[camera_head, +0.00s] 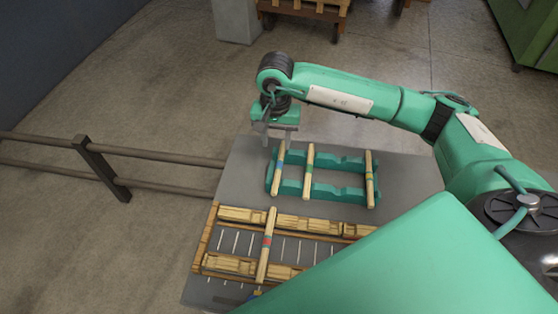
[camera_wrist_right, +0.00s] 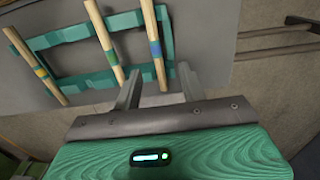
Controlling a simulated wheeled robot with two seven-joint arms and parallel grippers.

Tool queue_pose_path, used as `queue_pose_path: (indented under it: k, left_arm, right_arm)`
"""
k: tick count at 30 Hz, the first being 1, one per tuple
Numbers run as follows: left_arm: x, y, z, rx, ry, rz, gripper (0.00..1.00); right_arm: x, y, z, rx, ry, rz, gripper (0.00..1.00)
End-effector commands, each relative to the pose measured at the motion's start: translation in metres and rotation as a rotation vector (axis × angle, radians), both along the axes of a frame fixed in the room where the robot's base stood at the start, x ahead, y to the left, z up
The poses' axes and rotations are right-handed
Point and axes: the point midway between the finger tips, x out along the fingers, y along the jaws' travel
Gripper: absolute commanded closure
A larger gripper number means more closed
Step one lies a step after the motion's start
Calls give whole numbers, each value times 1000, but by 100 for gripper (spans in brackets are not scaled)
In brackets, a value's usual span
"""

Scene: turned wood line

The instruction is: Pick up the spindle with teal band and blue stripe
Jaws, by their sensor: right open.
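A pale wooden spindle (camera_head: 275,187) with a blue stripe lies at the left end of the teal cradle (camera_head: 338,195). It also shows in the right wrist view (camera_wrist_right: 149,20), where its blue mark is clear; a teal band beside it is hard to make out. Beside it lies a spindle with a green-teal band (camera_head: 308,180), and at the cradle's right end one with yellow and teal marks (camera_head: 369,190). My right gripper (camera_head: 277,135) is open and empty, above and beyond the blue-striped spindle's far end. That end points toward the finger gap (camera_wrist_right: 158,80). My left gripper is not in view.
A wooden rack (camera_head: 208,238) with metal pins stands nearer on the grey table (camera_head: 240,165); a spindle with red and green marks (camera_head: 265,255) lies across it. A rail (camera_head: 160,154) runs left of the table. My green body hides the lower right.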

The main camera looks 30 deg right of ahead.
Motion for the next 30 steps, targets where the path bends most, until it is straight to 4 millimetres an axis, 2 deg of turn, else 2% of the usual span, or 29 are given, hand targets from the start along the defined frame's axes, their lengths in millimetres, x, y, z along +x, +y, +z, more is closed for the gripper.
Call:
queue_pose_path:
  k: [3, 6, 14, 21, 25, 30]
  left_arm:
    - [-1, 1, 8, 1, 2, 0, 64]
    - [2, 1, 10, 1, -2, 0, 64]
    - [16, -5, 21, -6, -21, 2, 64]
    - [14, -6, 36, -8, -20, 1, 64]
    - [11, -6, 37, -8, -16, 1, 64]
    - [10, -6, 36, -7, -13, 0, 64]
  right_arm:
    - [-1, 0, -20, 0, 2, 0, 58]
    - [0, 0, -33, 1, 1, 0, 58]
    - [-3, -3, -49, 0, 3, -1, 58]
    - [-5, -6, -82, 0, 2, 0, 58]
    - [-5, -6, -91, 1, -1, 1, 58]
    - [-4, -6, -92, 0, -1, 1, 58]
